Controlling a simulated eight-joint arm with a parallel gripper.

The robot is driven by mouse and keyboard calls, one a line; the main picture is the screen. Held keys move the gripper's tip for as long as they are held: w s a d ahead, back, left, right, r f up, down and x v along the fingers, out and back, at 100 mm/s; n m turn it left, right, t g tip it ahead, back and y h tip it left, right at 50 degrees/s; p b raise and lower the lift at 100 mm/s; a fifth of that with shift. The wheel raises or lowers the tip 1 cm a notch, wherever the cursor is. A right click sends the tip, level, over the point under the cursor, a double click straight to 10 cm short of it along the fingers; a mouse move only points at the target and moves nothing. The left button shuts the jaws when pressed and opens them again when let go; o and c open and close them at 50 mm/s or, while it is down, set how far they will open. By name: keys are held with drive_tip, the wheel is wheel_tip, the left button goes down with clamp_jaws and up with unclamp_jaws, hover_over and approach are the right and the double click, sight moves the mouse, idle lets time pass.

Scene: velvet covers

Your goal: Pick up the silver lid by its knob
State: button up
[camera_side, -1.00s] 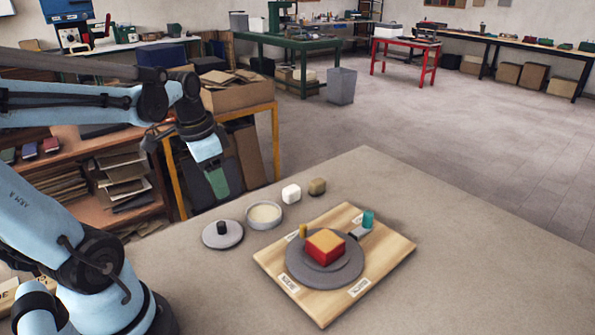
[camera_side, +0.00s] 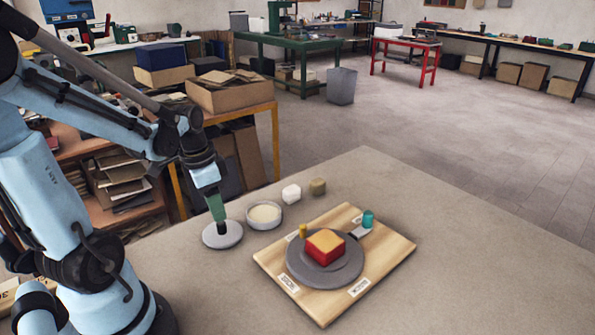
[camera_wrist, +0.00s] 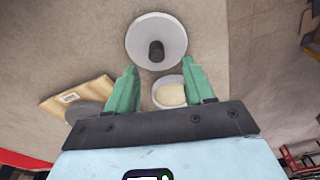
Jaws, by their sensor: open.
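The silver lid (camera_side: 222,236) is a round grey disc lying flat on the table, left of a small round dish. In the wrist view the lid (camera_wrist: 143,32) shows with its dark upright knob (camera_wrist: 156,51) near the middle. My gripper (camera_side: 220,214) points down just above the lid, with its green fingers hiding most of the knob in the side view. In the wrist view my gripper (camera_wrist: 162,78) is open, and its two fingers stand apart with nothing held between them. I cannot tell whether the fingers touch the knob.
The dish (camera_side: 264,215) with pale contents stands close right of the lid. A white block (camera_side: 291,194) and a tan block (camera_side: 317,187) lie behind it. A wooden board (camera_side: 385,252) carries a grey disc (camera_side: 345,275) under a red and yellow block (camera_side: 325,247). The table's right side is clear.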

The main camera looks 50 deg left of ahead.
sight(220, 223)
drive_tip(key=shift+w+d+f, duration=0.1)
drive_tip(key=shift+d+f, duration=0.05)
drive_tip(key=shift+f, duration=1.15)
drive_tip(key=shift+w+d+f, duration=0.1)
drive_tip(key=shift+f, duration=1.2)
clamp_jaws()
